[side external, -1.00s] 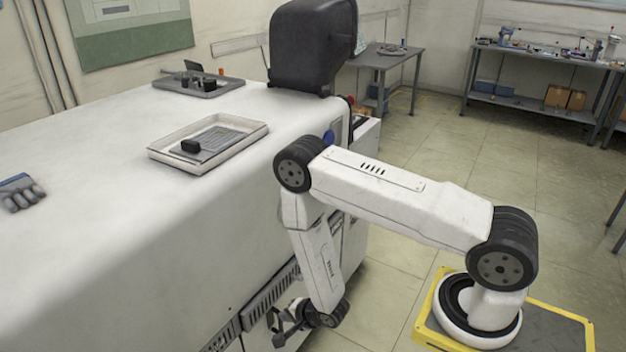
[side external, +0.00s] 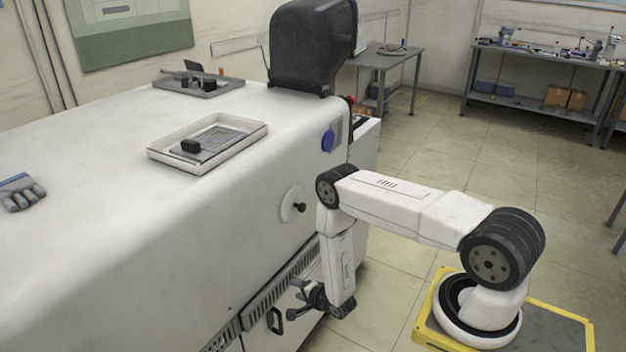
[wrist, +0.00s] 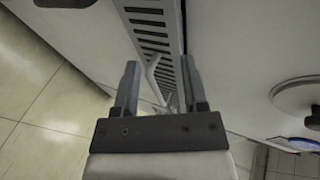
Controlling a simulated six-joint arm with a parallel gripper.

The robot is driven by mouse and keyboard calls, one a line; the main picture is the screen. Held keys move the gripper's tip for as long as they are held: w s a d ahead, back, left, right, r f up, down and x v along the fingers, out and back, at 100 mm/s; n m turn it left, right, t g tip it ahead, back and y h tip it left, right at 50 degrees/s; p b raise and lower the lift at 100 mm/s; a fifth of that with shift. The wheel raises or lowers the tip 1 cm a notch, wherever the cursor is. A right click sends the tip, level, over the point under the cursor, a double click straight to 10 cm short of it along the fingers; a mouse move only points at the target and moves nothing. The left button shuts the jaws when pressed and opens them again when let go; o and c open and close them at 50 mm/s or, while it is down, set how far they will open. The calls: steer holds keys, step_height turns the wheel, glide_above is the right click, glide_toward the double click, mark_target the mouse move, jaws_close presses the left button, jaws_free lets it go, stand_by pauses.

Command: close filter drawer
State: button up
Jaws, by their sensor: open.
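A white front panel with a black handle (side external: 275,320) is low on the machine's side, below the louvred strip (side external: 254,314). I take it for the filter drawer; how far it stands out cannot be told. The handle also shows at the top left of the wrist view (wrist: 66,2). My gripper (side external: 296,297) is open and empty, close to the machine's side, right of the black handle and apart from it. In the wrist view my gripper (wrist: 160,66) has its fingers apart over the louvred strip. A thin pale bar (wrist: 154,80) shows between them; contact cannot be told.
A round hub with a knob (side external: 294,203) is on the machine's side above my gripper. A white tray (side external: 165,157), a grey tray (side external: 225,84) and a glove (side external: 20,195) lie on top. Tiled floor (side external: 400,285) is clear right of the machine.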

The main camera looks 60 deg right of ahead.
mark_target(315, 267)
steer(key=s+d+f+m+t+h, duration=0.1)
steer(key=d+f+h, duration=0.1)
steer(key=d, duration=0.4)
steer(key=s+d+f+t+h, duration=0.1)
steer(key=d+f, duration=0.1)
steer(key=d, duration=0.4)
steer(key=shift+s+f+m+h, duration=0.15)
steer(key=shift+s+m+h, duration=0.2)
steer(key=shift+m+h, duration=0.05)
steer(key=shift+w+d, duration=0.1)
steer(key=shift+w, duration=0.05)
steer(key=shift+x, duration=3.75)
jaws_close()
